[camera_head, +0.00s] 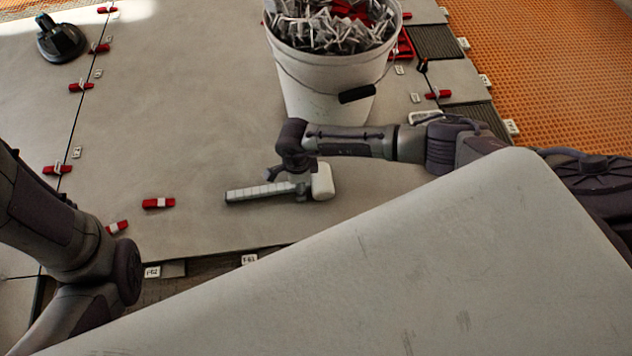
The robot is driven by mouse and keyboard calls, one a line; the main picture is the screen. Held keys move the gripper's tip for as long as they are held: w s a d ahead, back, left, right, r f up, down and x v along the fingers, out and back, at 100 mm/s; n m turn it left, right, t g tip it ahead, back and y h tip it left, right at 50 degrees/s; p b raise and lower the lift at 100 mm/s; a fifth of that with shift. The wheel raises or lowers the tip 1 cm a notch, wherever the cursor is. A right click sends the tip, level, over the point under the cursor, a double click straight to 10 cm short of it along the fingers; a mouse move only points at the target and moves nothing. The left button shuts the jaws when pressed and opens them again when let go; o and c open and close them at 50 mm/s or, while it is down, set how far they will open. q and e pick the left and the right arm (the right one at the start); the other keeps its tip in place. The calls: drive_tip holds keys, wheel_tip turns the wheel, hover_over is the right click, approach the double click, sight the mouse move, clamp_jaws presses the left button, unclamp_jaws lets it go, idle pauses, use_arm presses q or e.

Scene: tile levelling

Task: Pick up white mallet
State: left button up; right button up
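The white mallet lies on the large grey tile near the middle of the view, its white head (322,181) to the right and its pale, segmented handle (258,192) pointing left. My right gripper (287,186) is directly over the handle close to the head, pointing down. Its fingers look spread, one at the far side of the handle and one at the near side by the head. Whether they touch the mallet cannot be told. My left arm enters at the left edge; its gripper is not in view.
A white bucket (325,88) full of grey clips stands behind the mallet. Red wedges (158,203) and small clips line the tile joints. A dark suction cup (60,40) sits at the upper left. A large grey slab (400,280) fills the foreground. Orange matting (560,70) lies at right.

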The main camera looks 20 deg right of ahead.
clamp_jaws()
drive_tip(key=shift+r, duration=0.1)
idle(0.3)
